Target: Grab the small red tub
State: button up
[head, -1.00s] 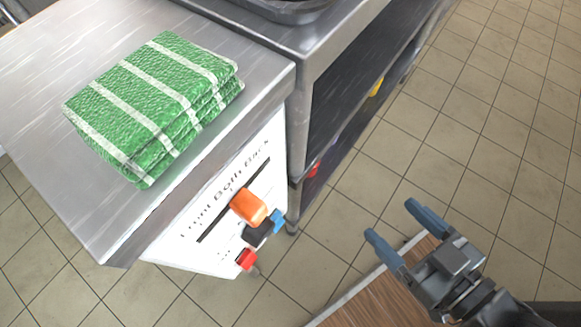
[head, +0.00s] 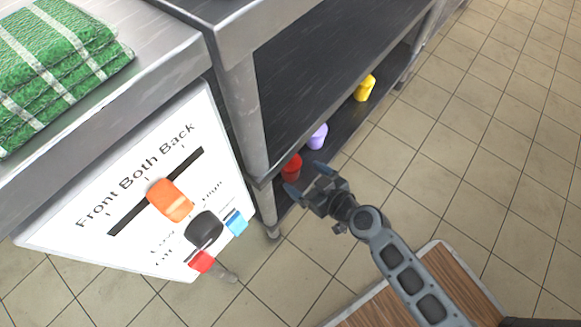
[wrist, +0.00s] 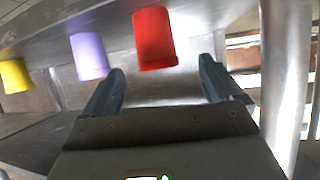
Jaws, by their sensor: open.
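The small red tub (head: 291,167) stands on the lower shelf of the metal table, near its left end in the head view. In the wrist view the red tub (wrist: 154,40) shows upside down, ahead of my fingers and between their lines. My gripper (head: 306,178) is open and empty, just in front of the tub at the shelf's edge. Its two fingers also show in the wrist view (wrist: 160,84). In the head view a finger lies close to the tub's lower part; I cannot tell whether they touch.
A purple tub (head: 317,136) and a yellow tub (head: 365,88) stand farther along the shelf (head: 342,132). A metal leg (head: 243,112) stands left of the red tub. A white panel (head: 130,190) with sliders is at left. The tiled floor (head: 480,130) at right is clear.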

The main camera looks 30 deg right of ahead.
aim_at(293, 166)
jog(key=x, duration=0.5)
jog(key=b+x, duration=0.1)
jog(key=x, duration=0.1)
jog(key=shift+w+d, duration=0.25)
jog(key=shift+w, duration=0.15)
jog(key=c, duration=1.1)
jog(key=shift+c, duration=0.2)
jog(key=shift+r, duration=0.1)
